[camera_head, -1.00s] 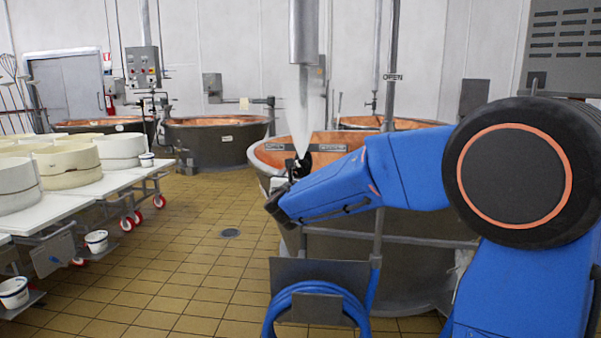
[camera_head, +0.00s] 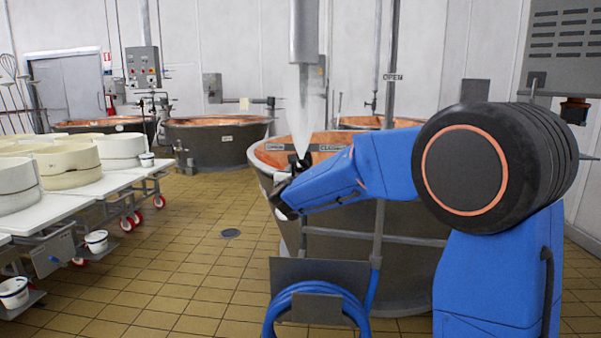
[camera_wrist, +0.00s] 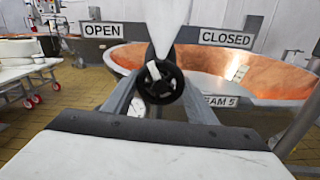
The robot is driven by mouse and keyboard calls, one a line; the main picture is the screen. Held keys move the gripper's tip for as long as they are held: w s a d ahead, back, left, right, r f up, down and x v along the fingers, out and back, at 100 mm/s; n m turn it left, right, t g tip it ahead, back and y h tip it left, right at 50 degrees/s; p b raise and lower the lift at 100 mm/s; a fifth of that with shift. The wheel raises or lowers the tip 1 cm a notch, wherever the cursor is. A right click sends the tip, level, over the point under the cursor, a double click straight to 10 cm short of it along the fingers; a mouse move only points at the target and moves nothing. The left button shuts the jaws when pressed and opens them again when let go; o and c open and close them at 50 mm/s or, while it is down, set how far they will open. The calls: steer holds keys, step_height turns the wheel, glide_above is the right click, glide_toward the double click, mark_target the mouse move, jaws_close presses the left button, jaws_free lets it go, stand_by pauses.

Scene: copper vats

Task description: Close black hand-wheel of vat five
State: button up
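The black hand-wheel (camera_wrist: 160,82) is near the middle of the wrist view, below and between an OPEN sign (camera_wrist: 102,30) and a CLOSED sign (camera_wrist: 227,38). My gripper (camera_wrist: 160,103) is open, with one grey finger on each side of the wheel in that picture. I cannot tell whether the fingers touch it. In the head view the wheel (camera_head: 304,161) is a small dark shape beside my gripper (camera_head: 282,190), whose fingers are hard to make out. Vat five (camera_head: 350,270), copper inside and grey outside, stands behind my arm; its label shows in the wrist view (camera_wrist: 221,101).
A whitish tapering shape (camera_head: 301,105) hangs from a metal pipe (camera_head: 303,32) just above the wheel. A blue hose (camera_head: 318,296) on a holder is in front of the vat. Tables with white cheese forms (camera_head: 122,148) stand left. The tiled floor (camera_head: 190,270) between is clear.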

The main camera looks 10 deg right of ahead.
steer(key=shift+m, duration=0.4)
steer(key=m, duration=0.3)
steer(key=shift+m, duration=0.4)
steer(key=m, duration=0.4)
steer(key=shift+a, duration=0.1)
steer(key=m, duration=0.4)
steer(key=shift+r+m, duration=0.1)
steer(key=shift+m, duration=2.1)
steer(key=o, duration=1.1)
steer(key=shift+c, duration=0.2)
